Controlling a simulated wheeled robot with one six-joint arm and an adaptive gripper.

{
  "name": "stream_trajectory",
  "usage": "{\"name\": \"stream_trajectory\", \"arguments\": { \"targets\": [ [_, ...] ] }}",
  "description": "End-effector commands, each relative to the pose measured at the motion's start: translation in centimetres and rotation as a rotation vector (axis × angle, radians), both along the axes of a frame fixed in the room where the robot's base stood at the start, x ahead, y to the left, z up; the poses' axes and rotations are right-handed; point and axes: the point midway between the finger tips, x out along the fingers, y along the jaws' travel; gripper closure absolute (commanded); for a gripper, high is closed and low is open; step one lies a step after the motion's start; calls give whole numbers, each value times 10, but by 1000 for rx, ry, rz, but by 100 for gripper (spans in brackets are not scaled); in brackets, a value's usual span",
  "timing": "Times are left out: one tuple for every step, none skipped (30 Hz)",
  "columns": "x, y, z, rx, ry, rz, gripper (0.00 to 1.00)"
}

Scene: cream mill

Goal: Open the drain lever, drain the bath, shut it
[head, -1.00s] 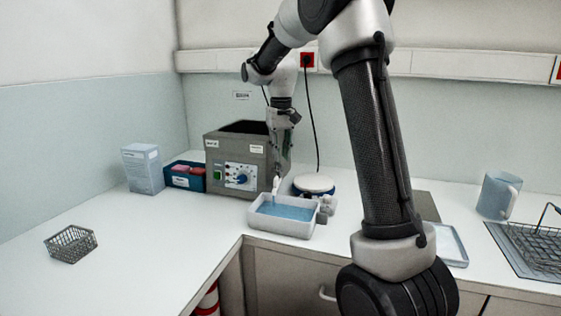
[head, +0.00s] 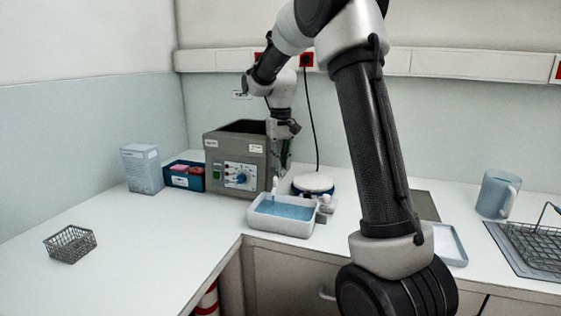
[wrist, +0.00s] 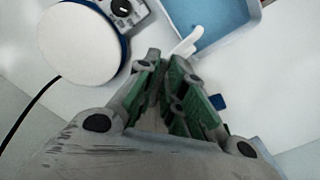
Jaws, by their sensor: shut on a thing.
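The bath is a grey box (head: 212,174) with a control panel on its front. A white spout (head: 275,185) at its right end points over a white tray (head: 283,229) holding blue liquid (head: 288,210). A thin blue stream seems to fall from the spout. The spout (wrist: 185,45) and tray (wrist: 220,42) also show in the wrist view. My gripper (head: 284,168) is at the bath's right end, behind the spout. In the wrist view its green-padded fingers (wrist: 170,70) are closed together on the drain lever, which they largely hide.
A round white-topped device (head: 313,184) stands right of the bath, close to my gripper. A blue box of packets (head: 184,181) and a carton (head: 143,170) stand left. A wire basket (head: 70,243) is at front left. The front left counter is mostly clear.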

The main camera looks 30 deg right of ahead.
Motion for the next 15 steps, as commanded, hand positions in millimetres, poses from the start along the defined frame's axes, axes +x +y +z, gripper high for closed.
{"name": "stream_trajectory", "arguments": {
  "targets": [
    [0, -1, 0, 0, 0, 14, 100],
    [0, -1, 0, 0, 0, 24, 100],
    [0, -2, 0, 0, 0, 41, 100],
    [0, -3, 0, 0, 0, 55, 100],
    [0, -4, 0, 0, 0, 73, 100],
    [0, -5, 0, 0, 0, 96, 100],
    [0, -6, 0, 0, 0, 115, 100],
    [0, -7, 0, 0, 0, 136, 100],
    [0, -8, 0, 0, 0, 164, 100],
    [0, -9, 0, 0, 0, 186, 100],
    [0, -10, 0, 0, 0, 207, 100],
    [0, -11, 0, 0, 0, 235, 100],
    [0, -12, 0, 0, 1, 257, 100],
    [0, -13, 0, 0, 1, 278, 100],
    [0, -14, 0, 0, 1, 304, 100]
  ]
}}
